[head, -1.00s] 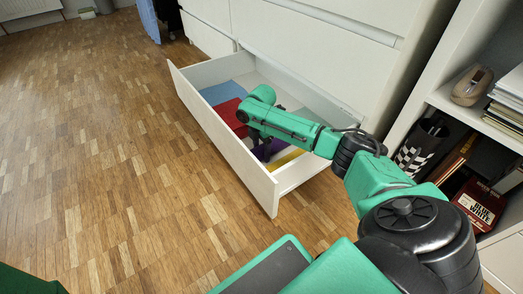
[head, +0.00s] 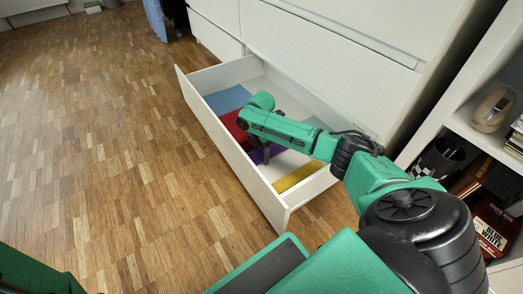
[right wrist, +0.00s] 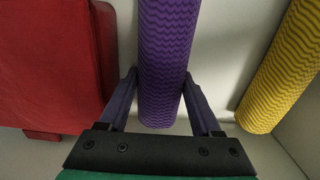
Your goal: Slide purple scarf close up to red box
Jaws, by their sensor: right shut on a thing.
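The purple scarf (right wrist: 166,50) is a ribbed roll in the open drawer. My right gripper (right wrist: 159,76) has its fingers on both sides of the roll and is shut on it. The scarf also shows partly in the head view (head: 268,153), mostly hidden by my right arm. The red box (right wrist: 55,60) lies to the left of the scarf in the right wrist view, with a narrow strip of drawer floor between them. It also shows in the head view (head: 235,124), partly covered by my arm. My left gripper is not in view.
A yellow rolled scarf (head: 298,176) lies near the drawer's front end, with bare floor between it and the purple scarf. A blue item (head: 228,98) lies beyond the red box. The white drawer's front wall (head: 230,150) stands upright beside them. A shelf stands at the right.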

